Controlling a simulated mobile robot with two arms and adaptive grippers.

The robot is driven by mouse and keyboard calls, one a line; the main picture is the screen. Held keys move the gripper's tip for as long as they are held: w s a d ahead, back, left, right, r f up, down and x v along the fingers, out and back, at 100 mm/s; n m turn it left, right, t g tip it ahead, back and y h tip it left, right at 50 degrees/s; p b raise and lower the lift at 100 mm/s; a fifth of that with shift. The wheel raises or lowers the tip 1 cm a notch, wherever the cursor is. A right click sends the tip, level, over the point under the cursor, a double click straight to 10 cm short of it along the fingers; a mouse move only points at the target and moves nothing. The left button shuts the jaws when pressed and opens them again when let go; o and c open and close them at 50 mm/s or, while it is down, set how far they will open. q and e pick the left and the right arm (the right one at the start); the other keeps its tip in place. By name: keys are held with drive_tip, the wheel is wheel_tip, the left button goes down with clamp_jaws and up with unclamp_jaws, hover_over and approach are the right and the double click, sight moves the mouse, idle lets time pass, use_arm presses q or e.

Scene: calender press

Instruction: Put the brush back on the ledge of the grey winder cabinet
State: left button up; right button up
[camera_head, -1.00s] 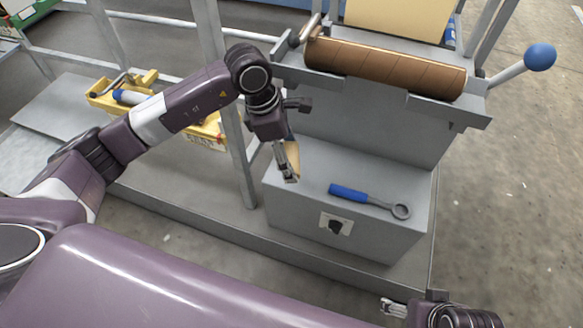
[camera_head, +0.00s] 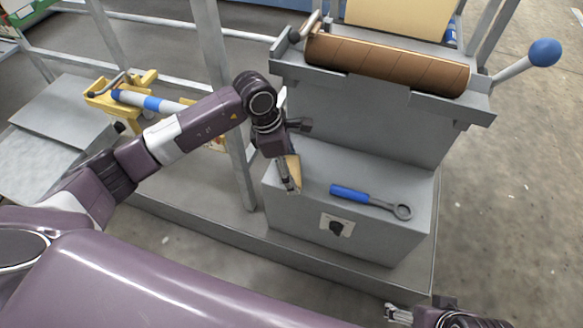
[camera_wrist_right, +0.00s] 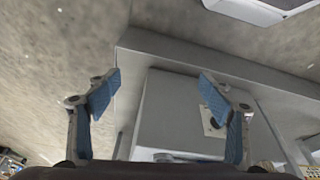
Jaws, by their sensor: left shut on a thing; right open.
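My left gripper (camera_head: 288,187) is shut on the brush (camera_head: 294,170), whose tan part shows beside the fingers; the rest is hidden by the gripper. It holds the brush at the left end of the grey winder cabinet (camera_head: 305,212), in front of or over its ledge (camera_head: 320,170). I cannot tell whether the brush touches the ledge. My right gripper (camera_head: 398,314) is low at the bottom edge of the head view. In the right wrist view this gripper (camera_wrist_right: 158,92) is open and empty, its blue-padded fingers apart, with the grey cabinet (camera_wrist_right: 170,115) beyond.
A blue-handled ring wrench (camera_head: 370,200) lies on the ledge, right of the left gripper. A dark rotary switch (camera_head: 336,227) is on the cabinet front. A brown roll (camera_head: 385,67) sits above and behind. A grey upright post (camera_head: 222,90) stands close left of the gripper.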

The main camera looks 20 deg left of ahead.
use_arm(q)
drive_tip(key=o, duration=1.1)
drive_tip(key=shift+a+r+p, duration=0.1)
drive_tip(key=shift+r+p, duration=0.2)
drive_tip(key=shift+r, duration=0.2)
drive_tip(key=p+v, duration=0.1)
drive_tip(key=v, duration=0.4)
drive_tip(key=shift+r, duration=0.1)
drive_tip(key=v, duration=0.6)
drive_tip(key=shift+p, duration=0.4)
use_arm(e)
drive_tip(key=x, duration=0.3)
drive_tip(key=shift+w, duration=0.15)
use_arm(q)
drive_tip(key=shift+s, duration=0.1)
